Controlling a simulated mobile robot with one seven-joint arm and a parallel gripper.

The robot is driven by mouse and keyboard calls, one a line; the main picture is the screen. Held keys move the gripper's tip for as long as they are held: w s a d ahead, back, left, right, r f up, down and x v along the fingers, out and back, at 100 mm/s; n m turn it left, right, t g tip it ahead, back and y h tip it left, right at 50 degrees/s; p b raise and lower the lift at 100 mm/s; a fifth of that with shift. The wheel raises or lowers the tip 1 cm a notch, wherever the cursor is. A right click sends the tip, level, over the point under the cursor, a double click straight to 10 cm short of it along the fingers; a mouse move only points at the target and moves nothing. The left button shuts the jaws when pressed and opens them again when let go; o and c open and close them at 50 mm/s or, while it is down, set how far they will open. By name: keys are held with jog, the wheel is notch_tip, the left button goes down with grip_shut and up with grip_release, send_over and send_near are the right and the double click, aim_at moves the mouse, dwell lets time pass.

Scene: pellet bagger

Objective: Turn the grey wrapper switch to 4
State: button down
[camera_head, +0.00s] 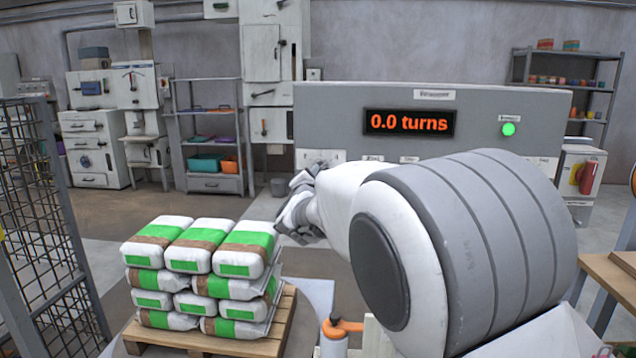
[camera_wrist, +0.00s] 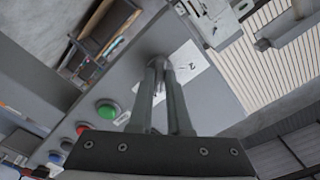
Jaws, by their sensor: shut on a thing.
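The grey wrapper switch (camera_wrist: 150,52) is on the face of the grey control panel (camera_wrist: 122,72) in the wrist view. My gripper (camera_wrist: 159,66) is shut on it, with both fingertips close together at the switch. A white label (camera_wrist: 190,70) lies beside the switch, and a digit that looks like 2 shows on it. The fingers hide part of the switch, so I cannot tell its pointer direction. In the head view, my arm covers the panel's lower front, and the switch is hidden there. The panel's display (camera_head: 409,122) reads "0.0 turns".
A green lamp (camera_head: 508,129) is lit on the panel's right. Green (camera_wrist: 108,111) and red buttons sit near the fingers in the wrist view. Stacked bags (camera_head: 195,265) stand on a pallet (camera_head: 190,343) at left front. A mesh fence (camera_head: 40,210) is at far left.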

jog(key=shift+m, duration=0.4)
jog(key=c, duration=0.9)
grip_release()
jog(key=shift+o, duration=0.2)
jog(key=s+p, duration=0.2)
jog(key=s, duration=1.5)
jog(key=shift+s+a, duration=0.2)
jog(key=shift+a, duration=0.1)
